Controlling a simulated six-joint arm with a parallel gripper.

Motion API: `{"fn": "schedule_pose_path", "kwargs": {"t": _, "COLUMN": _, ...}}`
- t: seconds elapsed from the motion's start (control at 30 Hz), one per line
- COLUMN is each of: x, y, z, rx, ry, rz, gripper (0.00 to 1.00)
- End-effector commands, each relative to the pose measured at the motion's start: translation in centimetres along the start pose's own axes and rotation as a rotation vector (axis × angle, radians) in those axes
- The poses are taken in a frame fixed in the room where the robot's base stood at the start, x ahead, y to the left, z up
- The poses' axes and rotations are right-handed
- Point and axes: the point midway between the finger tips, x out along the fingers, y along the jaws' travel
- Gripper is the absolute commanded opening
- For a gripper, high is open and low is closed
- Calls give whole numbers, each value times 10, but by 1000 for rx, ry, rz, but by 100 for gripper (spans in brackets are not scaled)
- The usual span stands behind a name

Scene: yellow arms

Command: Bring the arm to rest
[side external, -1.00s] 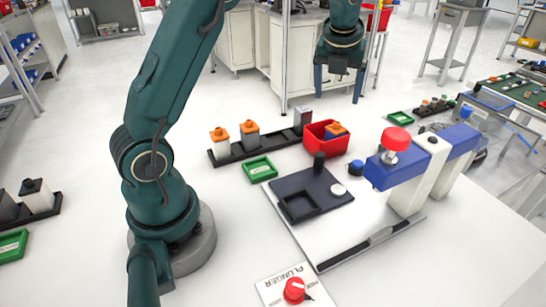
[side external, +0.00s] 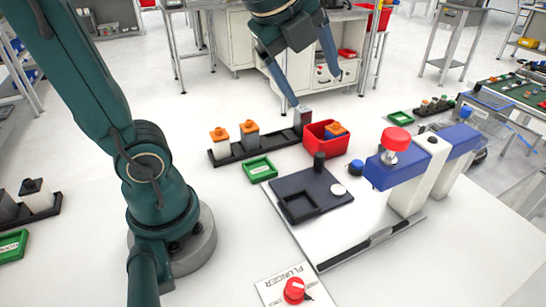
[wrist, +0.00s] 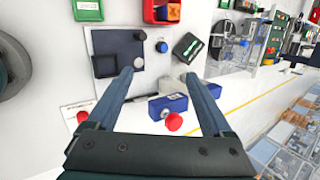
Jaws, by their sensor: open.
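My gripper (side external: 312,92) is a dark head with two blue-grey fingers. It is open, with nothing between its fingers, and hangs in the air above the back of the white table in the side view. In the wrist view, my gripper (wrist: 158,88) shows its two fingers spread wide apart.
A dark rack (side external: 272,143) holds orange-topped blocks. Beside it are a red bin (side external: 318,146), a green tray (side external: 259,168) and a dark fixture plate (side external: 325,190). A blue-and-white press (side external: 405,185) stands right. A red plunger button (side external: 294,291) is in front. The front-right table is clear.

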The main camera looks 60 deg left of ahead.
Motion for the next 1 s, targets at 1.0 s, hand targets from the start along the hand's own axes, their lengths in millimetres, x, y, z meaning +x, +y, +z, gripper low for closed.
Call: {"fn": "schedule_pose_path", "kwargs": {"t": 1.0, "x": 12, "y": 118, "z": -48, "rx": -1642, "ry": 79, "rz": 140, "gripper": 85}}
